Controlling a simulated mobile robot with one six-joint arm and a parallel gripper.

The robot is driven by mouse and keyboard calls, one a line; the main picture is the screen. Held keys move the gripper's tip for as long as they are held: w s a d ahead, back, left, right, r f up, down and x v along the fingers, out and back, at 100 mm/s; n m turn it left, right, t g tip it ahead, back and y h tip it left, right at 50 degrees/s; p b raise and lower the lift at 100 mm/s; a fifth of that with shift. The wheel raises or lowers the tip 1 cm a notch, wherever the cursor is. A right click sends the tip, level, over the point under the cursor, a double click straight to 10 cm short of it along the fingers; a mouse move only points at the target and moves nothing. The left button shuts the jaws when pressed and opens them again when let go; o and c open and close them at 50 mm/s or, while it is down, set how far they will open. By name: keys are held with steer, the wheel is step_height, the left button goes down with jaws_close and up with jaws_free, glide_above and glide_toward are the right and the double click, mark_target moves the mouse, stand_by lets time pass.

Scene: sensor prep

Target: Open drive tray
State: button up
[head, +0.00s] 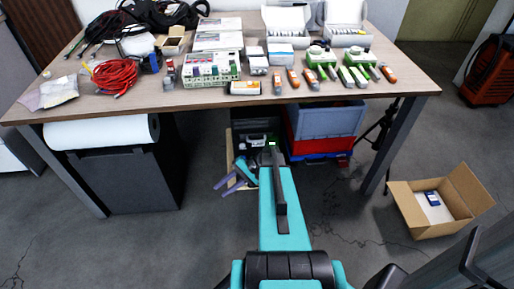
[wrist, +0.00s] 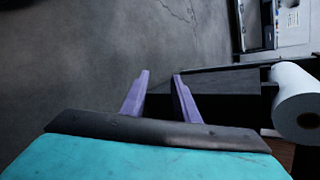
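My gripper (head: 219,190) has two purple fingers and hangs low in front of the table, pointing left in the head view. In the wrist view the fingers of my gripper (wrist: 161,75) are apart, with nothing between them. A dark box-shaped unit (head: 128,180) stands under the table's left side, left of my gripper. A dark box also shows beyond the fingers in the wrist view (wrist: 225,82). I cannot make out a drive tray on it or elsewhere. Part of the space under the table is hidden behind my arm.
A white roll (head: 98,132) lies on top of the dark unit; a roll also shows in the wrist view (wrist: 299,100). The table (head: 130,103) carries several tools and cables. Blue and red crates (head: 325,122) stand beneath. An open carton (head: 436,232) sits at right. Floor left of my arm is clear.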

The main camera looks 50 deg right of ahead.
steer(key=d+r+m+t+b, duration=0.25)
steer(key=d+t+b, duration=0.3)
steer(key=d, duration=1.05)
steer(key=t+h+b, duration=0.2)
steer(key=t+b, duration=0.3)
glide_toward(257, 141)
steer(key=d+v, duration=0.1)
steer(key=v, duration=0.3)
steer(key=shift+w+a+m+g, duration=0.25)
steer(key=shift+w+m, duration=0.05)
steer(key=shift+m, duration=0.15)
steer(key=b+x, duration=0.4)
steer(key=x, duration=1)
jaws_close()
